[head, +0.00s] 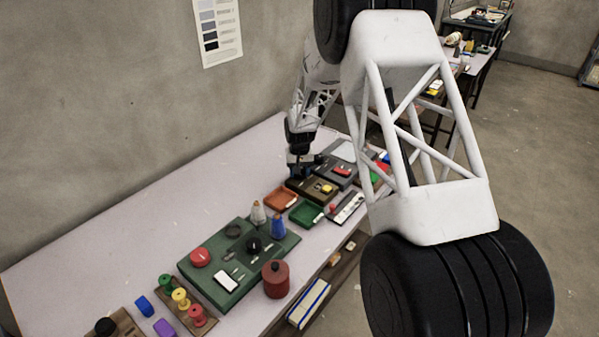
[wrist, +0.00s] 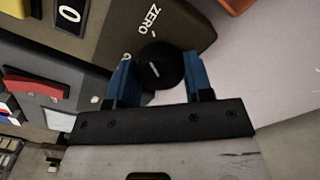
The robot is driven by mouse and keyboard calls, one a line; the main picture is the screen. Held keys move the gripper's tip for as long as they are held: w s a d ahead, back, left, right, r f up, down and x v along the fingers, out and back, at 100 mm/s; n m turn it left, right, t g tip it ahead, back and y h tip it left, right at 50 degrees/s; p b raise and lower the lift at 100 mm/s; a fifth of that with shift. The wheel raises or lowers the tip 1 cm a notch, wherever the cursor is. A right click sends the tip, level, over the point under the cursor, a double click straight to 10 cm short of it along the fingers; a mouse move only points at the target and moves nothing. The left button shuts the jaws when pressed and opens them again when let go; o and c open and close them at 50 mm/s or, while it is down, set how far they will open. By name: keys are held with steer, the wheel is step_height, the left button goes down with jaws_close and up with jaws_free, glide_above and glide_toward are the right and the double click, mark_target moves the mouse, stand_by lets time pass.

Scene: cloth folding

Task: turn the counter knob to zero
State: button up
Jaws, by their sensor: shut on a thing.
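The counter knob (wrist: 160,67) is round and black with a white pointer line. In the wrist view it sits between the two blue fingers of my gripper (wrist: 158,80), which is shut on it. The word ZERO (wrist: 149,18) is printed on the dark counter panel (wrist: 105,35) beside the knob. A counter window (wrist: 70,14) shows a 0, partly cut off by the frame edge. The pointer line is slanted. In the head view my gripper (head: 302,171) is at the panel's far left end and hides the knob.
An orange tray (head: 281,200) and a green tray (head: 306,214) lie in front of the panel. A board with a red rocker (wrist: 35,88) stands beside it. A green board (head: 215,285) with several items lies nearer. Bare table lies toward the wall.

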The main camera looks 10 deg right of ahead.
steer(key=shift+m, duration=0.6)
steer(key=o, duration=0.9)
steer(key=shift+o, duration=0.2)
steer(key=shift+r, duration=3.95)
